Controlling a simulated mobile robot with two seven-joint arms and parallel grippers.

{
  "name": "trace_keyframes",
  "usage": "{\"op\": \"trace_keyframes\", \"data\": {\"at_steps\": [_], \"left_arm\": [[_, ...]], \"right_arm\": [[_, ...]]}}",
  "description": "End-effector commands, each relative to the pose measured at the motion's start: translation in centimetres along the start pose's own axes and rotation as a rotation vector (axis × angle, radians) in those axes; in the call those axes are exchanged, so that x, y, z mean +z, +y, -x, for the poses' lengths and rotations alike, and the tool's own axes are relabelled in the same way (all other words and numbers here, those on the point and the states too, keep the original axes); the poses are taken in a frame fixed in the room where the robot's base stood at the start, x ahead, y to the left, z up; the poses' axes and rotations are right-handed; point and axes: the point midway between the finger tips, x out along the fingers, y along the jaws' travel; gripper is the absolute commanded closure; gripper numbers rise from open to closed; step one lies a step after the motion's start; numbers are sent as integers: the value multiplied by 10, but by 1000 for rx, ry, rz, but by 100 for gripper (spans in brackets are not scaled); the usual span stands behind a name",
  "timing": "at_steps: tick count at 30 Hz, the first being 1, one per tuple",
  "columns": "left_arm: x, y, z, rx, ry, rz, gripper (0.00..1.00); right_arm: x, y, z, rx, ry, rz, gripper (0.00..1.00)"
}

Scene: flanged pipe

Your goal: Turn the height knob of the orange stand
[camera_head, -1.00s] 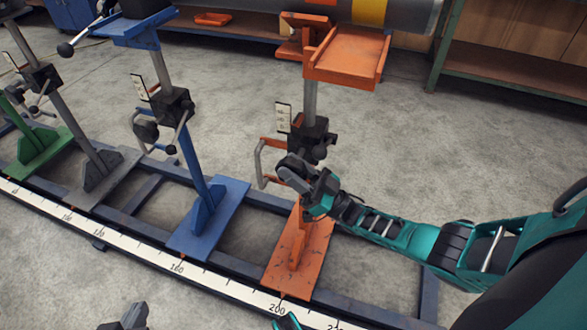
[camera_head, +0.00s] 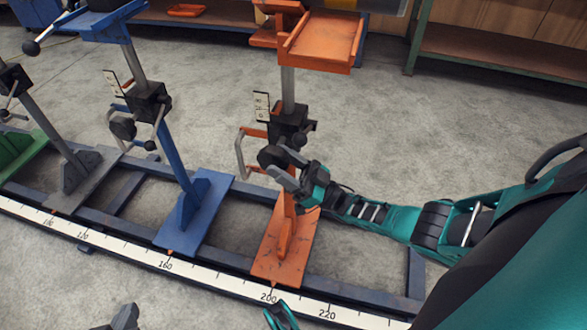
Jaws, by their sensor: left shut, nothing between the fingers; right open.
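The orange stand (camera_head: 284,245) stands upright on the rail, with an orange cradle (camera_head: 320,42) on its post. A dark clamp block (camera_head: 288,122) sits midway up the post. The dark round height knob (camera_head: 267,156) is at the block's lower left, partly covered by my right gripper. My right gripper (camera_head: 277,167) reaches in from the right, with its open fingers at the knob; whether they touch it cannot be told. My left gripper (camera_head: 124,318) is shut and empty at the bottom edge, away from the stand and mostly cut off.
A blue stand (camera_head: 200,215) with a similar knob (camera_head: 122,128) and lever is to the left, then grey and green stands. A white scale (camera_head: 210,275) runs along the rail's front. An orange handle (camera_head: 240,152) juts left of the block. A workbench (camera_head: 480,62) is behind.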

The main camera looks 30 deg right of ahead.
Motion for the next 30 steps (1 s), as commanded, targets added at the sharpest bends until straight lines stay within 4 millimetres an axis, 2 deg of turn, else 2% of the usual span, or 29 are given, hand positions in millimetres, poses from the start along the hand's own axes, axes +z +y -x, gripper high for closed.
{"op": "trace_keyframes", "data": {"at_steps": [5,12,26,30], "left_arm": [[-3,0,-1,0,6,-2,100],[-5,-1,-1,0,10,-3,100],[-5,0,-1,0,10,-4,100],[-5,0,-1,0,9,-3,100]], "right_arm": [[1,0,29,3,-4,-1,45],[1,0,46,1,-1,0,45],[0,-1,53,-1,0,-1,45],[0,0,51,8,4,7,32]]}}
